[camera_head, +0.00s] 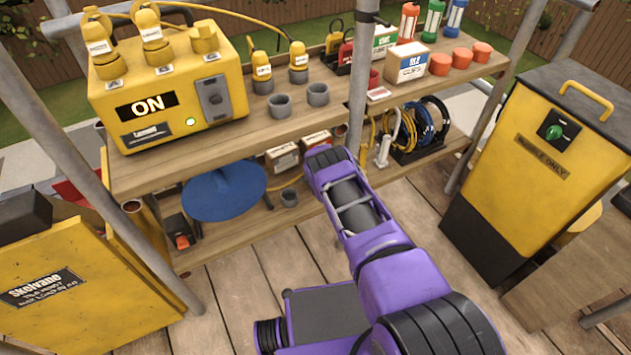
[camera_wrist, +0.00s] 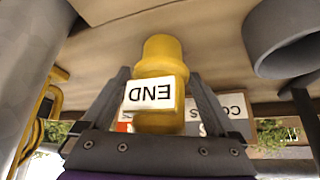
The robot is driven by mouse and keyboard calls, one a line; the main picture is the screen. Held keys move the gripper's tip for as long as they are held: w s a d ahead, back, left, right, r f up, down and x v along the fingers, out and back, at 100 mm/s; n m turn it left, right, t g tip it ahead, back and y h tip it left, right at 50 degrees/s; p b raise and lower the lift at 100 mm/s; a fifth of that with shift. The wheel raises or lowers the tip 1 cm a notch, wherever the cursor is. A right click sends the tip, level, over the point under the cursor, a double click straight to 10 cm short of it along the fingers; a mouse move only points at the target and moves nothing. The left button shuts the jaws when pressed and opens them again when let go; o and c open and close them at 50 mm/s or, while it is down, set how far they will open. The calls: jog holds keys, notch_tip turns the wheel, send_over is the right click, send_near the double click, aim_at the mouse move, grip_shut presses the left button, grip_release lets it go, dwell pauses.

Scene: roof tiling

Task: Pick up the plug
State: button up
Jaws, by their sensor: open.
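A yellow plug (camera_wrist: 160,55) with a white label reading END, upside down in the picture, shows in the wrist view. My gripper (camera_wrist: 160,77) is open, with one dark finger on each side of the plug and the plug's body between them. Whether the fingers touch it cannot be told. Behind it lies a tan board (camera_wrist: 215,60). In the head view my arm reaches to the shelf's front, and my gripper and this plug are hidden there.
A grey cup (camera_wrist: 285,45) is close on the right in the wrist view, and a grey post (camera_wrist: 25,70) on the left. The head view shows a wooden shelf (camera_head: 230,140) with a yellow power box (camera_head: 215,60), upright yellow plugs (camera_head: 298,62) and coiled cables (camera_head: 400,130).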

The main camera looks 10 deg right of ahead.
jog(key=c, duration=1.4)
grip_shut()
jog(key=shift+r, duration=0.15)
